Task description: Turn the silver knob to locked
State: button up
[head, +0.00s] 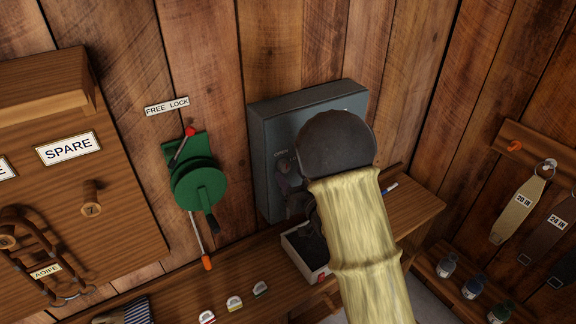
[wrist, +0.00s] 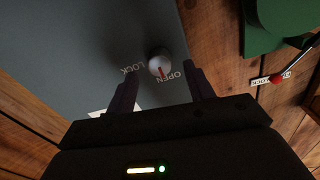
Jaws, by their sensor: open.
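The silver knob (wrist: 159,63) is round and sits on the face of a grey metal cabinet (wrist: 75,45). It has a red mark that points toward the word OPEN; the word LOCK is on its other side. My gripper (wrist: 161,72) is open, with one dark finger on either side of the knob in the wrist view. I see gaps between the knob and both fingers; I cannot tell how deep the fingers reach. In the head view the cabinet (head: 268,140) hangs on the wall, and my arm hides much of its front and the knob.
A green reel with a crank (head: 197,187) and a red-tipped lever (head: 190,132) is left of the cabinet, under a FREE LOCK sign (head: 167,106). An open box (head: 303,250) stands on the wooden shelf (head: 235,275) below. A SPARE board (head: 120,190) is at far left.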

aim_at(283, 165)
jog(key=shift+p+x, duration=0.35)
jog(key=shift+x, duration=1.1)
jog(key=c, duration=1)
